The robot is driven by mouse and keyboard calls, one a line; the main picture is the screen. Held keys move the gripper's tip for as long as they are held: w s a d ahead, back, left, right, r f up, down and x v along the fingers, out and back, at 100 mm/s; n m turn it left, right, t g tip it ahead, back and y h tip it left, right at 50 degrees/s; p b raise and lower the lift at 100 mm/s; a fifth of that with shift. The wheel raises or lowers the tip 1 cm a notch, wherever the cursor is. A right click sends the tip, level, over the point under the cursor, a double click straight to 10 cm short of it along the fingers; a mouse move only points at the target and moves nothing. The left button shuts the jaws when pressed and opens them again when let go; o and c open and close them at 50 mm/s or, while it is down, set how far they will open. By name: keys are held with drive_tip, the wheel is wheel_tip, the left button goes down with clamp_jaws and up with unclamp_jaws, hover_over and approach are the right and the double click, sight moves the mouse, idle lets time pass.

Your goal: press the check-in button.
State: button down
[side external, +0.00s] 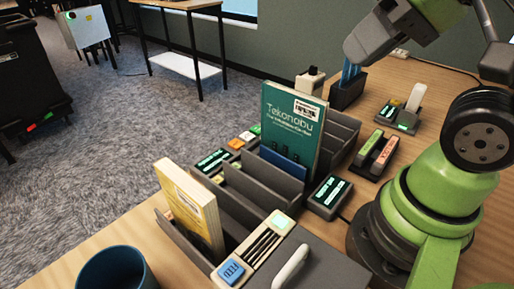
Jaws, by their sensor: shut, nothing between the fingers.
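The labels are too small to show which button is the check-in button. A dark two-part unit to the right of the tall book has a green key (370,142) and a red key (386,151). A row left of the tall book has an orange button (236,143), a pale button (247,136) and a green button (256,129). A console in front has a lit green button (280,221) and a blue button (232,271). My arm's grey end part is at the top right, away from these buttons. I cannot make out my gripper's fingers.
A teal book (290,125) and a yellow book (190,207) stand in a dark slotted sorter (262,183). A small display (330,193) sits beside it. A dark holder with blue items (347,92) stands behind. A blue mug (115,270) is at front left.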

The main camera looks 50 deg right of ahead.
drive_tip(key=w+d+r+n+g, duration=0.1)
drive_tip(key=w+d+r+g, duration=0.1)
drive_tip(key=w, duration=0.6)
drive_tip(key=n+g+h, duration=0.2)
drive_tip(key=n+g, duration=0.1)
drive_tip(key=g, duration=0.2)
hover_over(258, 129)
wheel_tip(258, 129, down, 16)
drive_tip(key=shift+a, duration=0.1)
wheel_tip(258, 129, down, 14)
drive_tip(key=shift+r, duration=0.1)
